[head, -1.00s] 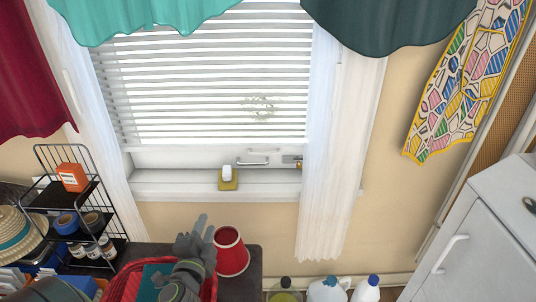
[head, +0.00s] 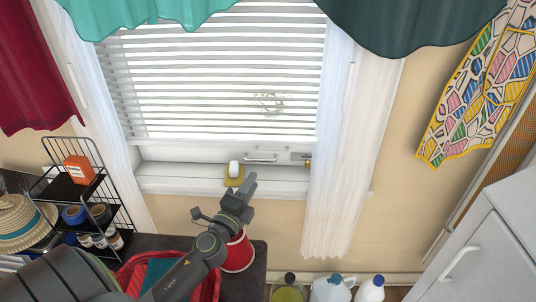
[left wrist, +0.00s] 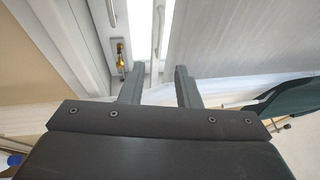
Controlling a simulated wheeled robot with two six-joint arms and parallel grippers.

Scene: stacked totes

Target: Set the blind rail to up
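The blind (head: 225,85) hangs lowered over most of the window in the head view. Its bottom rail (head: 225,139) runs level across the glass, just above the lower window frame. My left gripper (head: 247,187) is in front of and below the sill, well below the rail and not touching it. In the left wrist view its two fingers (left wrist: 157,88) stand apart with nothing between them. I cannot make out the blind rail for certain in the left wrist view. My right gripper is not in view.
A yellow sponge with a white item (head: 234,175) sits on the sill (head: 190,180), close to my gripper. A window handle (head: 260,158) and brass latch (left wrist: 120,50) are near. White curtains (head: 340,170) flank the window. A red cup (head: 240,256) stands below my arm.

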